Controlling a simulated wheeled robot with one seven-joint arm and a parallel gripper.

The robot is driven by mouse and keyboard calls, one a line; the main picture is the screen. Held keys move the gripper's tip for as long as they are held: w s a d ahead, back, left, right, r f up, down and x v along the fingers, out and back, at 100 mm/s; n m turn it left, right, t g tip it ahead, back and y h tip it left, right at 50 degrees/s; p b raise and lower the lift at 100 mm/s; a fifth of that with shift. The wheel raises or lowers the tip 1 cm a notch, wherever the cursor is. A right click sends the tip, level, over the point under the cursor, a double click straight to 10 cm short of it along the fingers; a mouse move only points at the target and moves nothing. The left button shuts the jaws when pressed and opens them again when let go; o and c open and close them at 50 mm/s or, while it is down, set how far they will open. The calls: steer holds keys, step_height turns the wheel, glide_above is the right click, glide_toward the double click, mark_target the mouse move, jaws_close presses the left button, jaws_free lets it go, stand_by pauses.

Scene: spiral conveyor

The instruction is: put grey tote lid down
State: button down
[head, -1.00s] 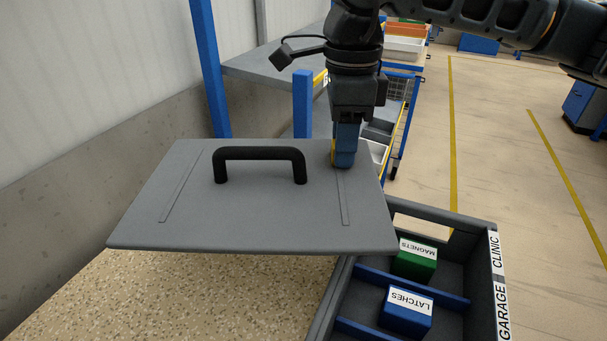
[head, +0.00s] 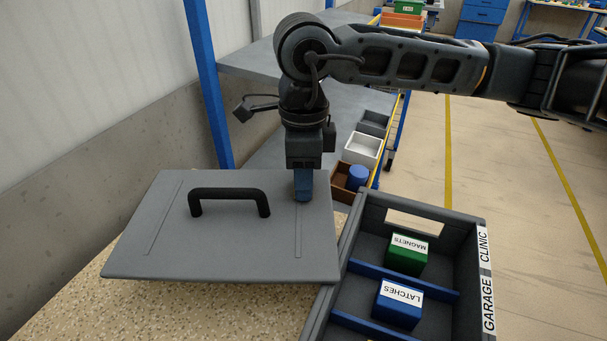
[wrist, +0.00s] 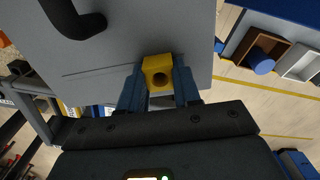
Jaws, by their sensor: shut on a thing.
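The grey tote lid (head: 235,245) is a flat plate with a black bar handle (head: 229,196). It lies roughly level over the speckled worktop (head: 190,308), left of the open tote. I cannot tell whether it touches the worktop. My gripper (head: 303,195) points down at the lid's right part, beside the handle. In the wrist view its blue fingers are shut on a yellow block (wrist: 157,66) with a hole, at the grey lid (wrist: 130,38). The dark open tote (head: 463,218) reads "GARAGE CLINIC" and holds a green MAGNETS box (head: 405,262) and a blue LATCHES box (head: 397,309).
A grey wall (head: 90,110) and a blue post (head: 207,80) stand at the left. Behind the lid is a shelf rack (head: 240,62) with a white bin (head: 362,148) and a brown bin (head: 340,178). Open floor with yellow lines lies right of the tote.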

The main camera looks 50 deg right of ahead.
steer(key=shift+f, duration=0.1)
steer(key=c, duration=0.8)
jaws_free()
step_height(320, 180, up, 12)
steer(key=shift+r+b, duration=0.1)
steer(key=shift+b, duration=0.5)
